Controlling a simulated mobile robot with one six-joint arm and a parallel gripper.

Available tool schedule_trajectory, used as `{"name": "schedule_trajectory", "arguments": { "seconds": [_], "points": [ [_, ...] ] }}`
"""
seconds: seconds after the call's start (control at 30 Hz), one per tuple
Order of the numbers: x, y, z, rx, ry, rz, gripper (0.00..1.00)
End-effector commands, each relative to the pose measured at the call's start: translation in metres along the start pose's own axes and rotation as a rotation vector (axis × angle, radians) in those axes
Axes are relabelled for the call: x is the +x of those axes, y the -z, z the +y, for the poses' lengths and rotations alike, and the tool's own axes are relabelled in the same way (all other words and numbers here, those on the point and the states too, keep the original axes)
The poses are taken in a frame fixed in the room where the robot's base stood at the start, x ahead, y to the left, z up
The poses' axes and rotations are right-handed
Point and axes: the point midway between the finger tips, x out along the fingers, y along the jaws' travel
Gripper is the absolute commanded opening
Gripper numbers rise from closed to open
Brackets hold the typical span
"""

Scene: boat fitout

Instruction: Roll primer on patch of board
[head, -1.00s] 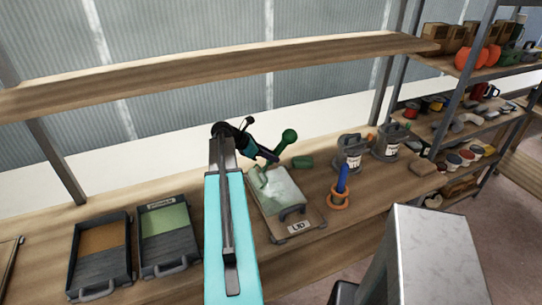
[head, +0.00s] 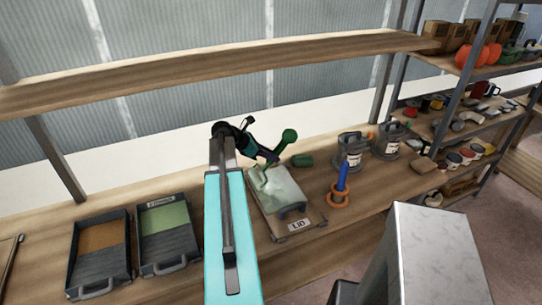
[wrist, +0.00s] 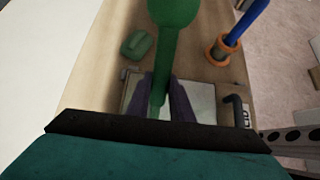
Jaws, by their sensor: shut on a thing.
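My gripper (head: 268,160) is shut on a green roller (head: 288,137) by its handle, with the thick knobbed end up and to the right. In the wrist view the green handle (wrist: 173,12) runs down between my fingers (wrist: 163,100). The roller's lower end is over the board's upper left part; my gripper partly hides it, and I cannot tell whether it touches. The board (head: 312,217), labelled LID, lies on the bench with a pale patch (head: 284,189) and a dark handle at its front. The left tray (head: 101,240) holds brown-orange stuff; the right tray (head: 166,221) holds green.
A green block (head: 302,161) lies behind the board. A blue-handled tool stands in an orange ring (head: 338,200) to its right. Two grey cans (head: 351,152) stand farther right. A wooden shelf (head: 220,72) runs above the bench. A loaded rack (head: 455,110) is at right.

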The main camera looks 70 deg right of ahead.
Motion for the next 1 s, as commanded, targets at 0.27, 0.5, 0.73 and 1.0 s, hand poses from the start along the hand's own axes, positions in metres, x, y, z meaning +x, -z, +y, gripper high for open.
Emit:
{"name": "schedule_trajectory", "arguments": {
  "seconds": [0.27, 0.5, 0.73, 1.0],
  "points": [
    [0.0026, 0.0026, 0.0001, 0.000, 0.000, -0.001, 0.00],
    [0.0047, 0.0050, 0.0001, 0.000, 0.000, -0.001, 0.00],
    [0.0067, 0.0074, 0.0001, 0.000, 0.000, -0.001, 0.00],
    [0.0090, 0.0101, 0.0001, 0.000, 0.000, -0.001, 0.00]
  ]
}}
